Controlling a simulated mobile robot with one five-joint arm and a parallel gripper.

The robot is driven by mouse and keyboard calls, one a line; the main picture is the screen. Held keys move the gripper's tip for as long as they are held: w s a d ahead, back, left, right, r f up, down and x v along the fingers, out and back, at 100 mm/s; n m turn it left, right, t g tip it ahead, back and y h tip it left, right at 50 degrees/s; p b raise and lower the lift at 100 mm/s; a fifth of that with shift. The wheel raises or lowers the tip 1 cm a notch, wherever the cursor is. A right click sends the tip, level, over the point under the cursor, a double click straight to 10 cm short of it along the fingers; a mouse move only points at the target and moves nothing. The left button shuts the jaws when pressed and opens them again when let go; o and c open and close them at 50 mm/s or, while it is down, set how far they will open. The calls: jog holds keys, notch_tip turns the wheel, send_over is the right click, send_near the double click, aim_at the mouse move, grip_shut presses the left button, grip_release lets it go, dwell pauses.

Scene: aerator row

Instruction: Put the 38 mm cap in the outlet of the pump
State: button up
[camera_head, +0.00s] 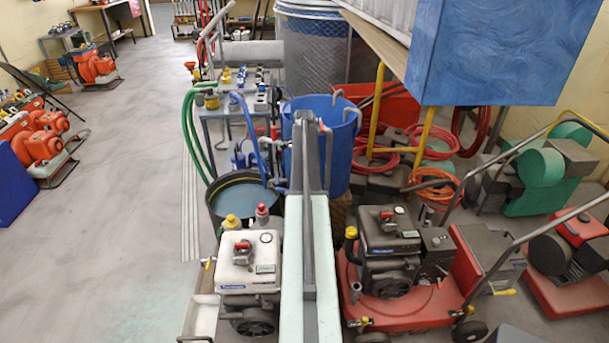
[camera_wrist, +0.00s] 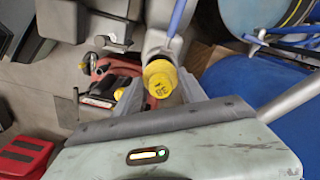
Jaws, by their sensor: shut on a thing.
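The yellow 38 mm cap (camera_wrist: 160,80) shows in the wrist view, with dark "38" markings on its face. My gripper (camera_wrist: 161,90) is shut on it, with grey fingers on either side. A pale grey pipe-like part (camera_wrist: 160,38) lies just behind the cap; I cannot tell whether they touch or whether it is the pump's outlet. In the head view my mint and grey arm reaches forward over the middle, and neither the fingers nor the held cap can be made out. A white-topped engine unit (camera_head: 250,262) stands left of my arm; I cannot tell which machine is the pump.
A red-based engine machine (camera_head: 400,290) stands close on the right. A blue barrel (camera_head: 335,150), a black tub of water (camera_head: 240,195) and a bench with small parts (camera_head: 232,108) are ahead. A blue box (camera_head: 500,55) hangs over the upper right.

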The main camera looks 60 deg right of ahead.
jog(key=shift+f, duration=0.2)
jog(key=shift+f+b, duration=0.3)
jog(key=shift+b, duration=0.2)
jog(key=shift+f+b, duration=1.7)
jog(key=o, duration=1.4)
jog(key=shift+o, duration=0.2)
jog(key=shift+r, duration=0.1)
notch_tip(320, 180, up, 8)
jog(key=p, duration=0.8)
